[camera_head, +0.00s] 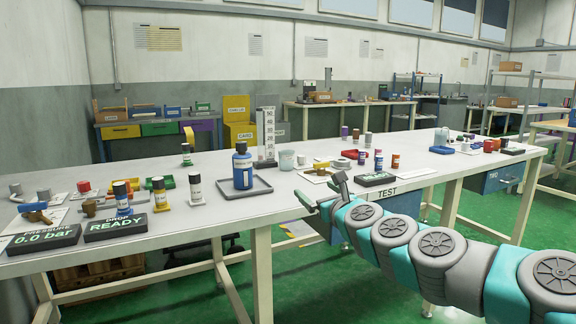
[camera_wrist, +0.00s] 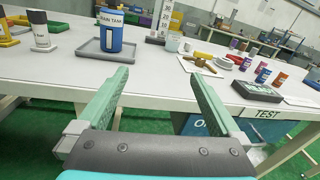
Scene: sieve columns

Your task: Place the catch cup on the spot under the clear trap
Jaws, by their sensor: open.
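My gripper (camera_head: 322,192) is open and empty at the front edge of the long white table (camera_head: 300,195). In the wrist view its two green fingers (camera_wrist: 160,95) stand wide apart with nothing between them. A pale, cup-like vessel (camera_head: 287,160) stands upright on the table beside the numbered scale; it also shows in the wrist view (camera_wrist: 172,41), beyond the fingers. It may be the catch cup, but no label on it is readable. I cannot pick out the clear trap or the spot under it for certain in either view.
A blue labelled tank (camera_head: 242,168) stands in a grey tray (camera_head: 232,190). A numbered scale (camera_head: 266,135) rises behind it. A black TEST display (camera_head: 376,179) lies near the front edge, with small coloured bottles (camera_head: 378,160) behind. Bare tabletop lies between tray and display.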

